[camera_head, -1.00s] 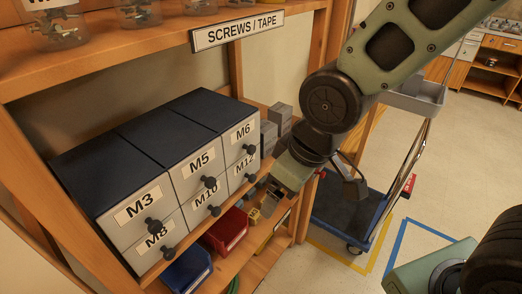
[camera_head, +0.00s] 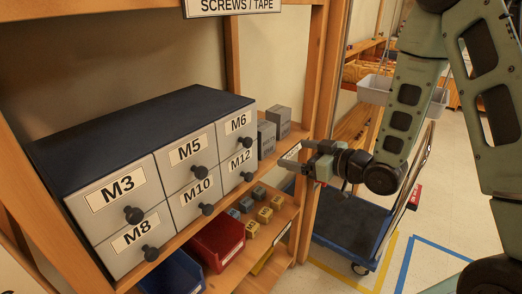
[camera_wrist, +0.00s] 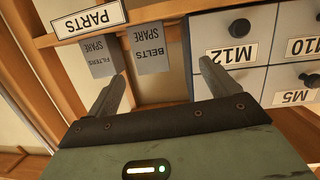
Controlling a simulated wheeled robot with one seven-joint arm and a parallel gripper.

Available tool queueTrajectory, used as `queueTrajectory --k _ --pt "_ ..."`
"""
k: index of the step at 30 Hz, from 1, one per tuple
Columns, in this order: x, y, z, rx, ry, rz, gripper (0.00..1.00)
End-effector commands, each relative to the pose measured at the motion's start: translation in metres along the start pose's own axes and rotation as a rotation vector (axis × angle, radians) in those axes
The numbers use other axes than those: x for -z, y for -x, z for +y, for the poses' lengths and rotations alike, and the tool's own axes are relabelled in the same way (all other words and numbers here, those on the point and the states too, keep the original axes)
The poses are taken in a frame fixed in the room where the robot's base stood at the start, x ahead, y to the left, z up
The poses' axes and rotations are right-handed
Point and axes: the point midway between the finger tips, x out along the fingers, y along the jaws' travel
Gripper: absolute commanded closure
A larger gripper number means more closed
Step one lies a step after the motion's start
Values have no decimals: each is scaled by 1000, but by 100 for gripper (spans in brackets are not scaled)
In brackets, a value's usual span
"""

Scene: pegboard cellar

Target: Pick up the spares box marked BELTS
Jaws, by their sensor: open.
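The grey BELTS spares box (camera_head: 266,139) stands on the shelf just right of the drawer cabinet. Its upside-down label reads BELTS SPARE in the wrist view (camera_wrist: 151,52). A similar grey box marked FILTERS SPARE (camera_wrist: 98,57) stands beside it, and it shows in the head view (camera_head: 279,121) as the farther one. My gripper (camera_head: 302,160) is at the shelf's front edge, to the right of the boxes. In the wrist view its fingers (camera_wrist: 163,74) are spread and empty. The BELTS box appears ahead between the fingertips, not gripped.
The drawer cabinet (camera_head: 146,120) with knobs stands close beside the BELTS box. A PARTS sign (camera_wrist: 88,19) is on the shelf edge. Red (camera_head: 217,240) and blue (camera_head: 172,273) bins and small blocks are on the shelf below. A wooden post and a blue trolley (camera_head: 347,222) are to the right.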

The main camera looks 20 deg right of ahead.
Motion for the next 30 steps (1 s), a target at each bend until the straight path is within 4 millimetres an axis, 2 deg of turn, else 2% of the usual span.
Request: queueTrajectory --k 1,6,10,14,24,30 --pt "-12 5 8 -4 -15 48 13" --pt "-13 21 20 -4 -41 180 13" --pt "-9 20 23 -2 -46 212 13" --pt "-2 0 22 2 -47 216 13" --pt "12 -69 22 -1 -45 213 13" --pt "16 -92 23 -2 -47 212 13"
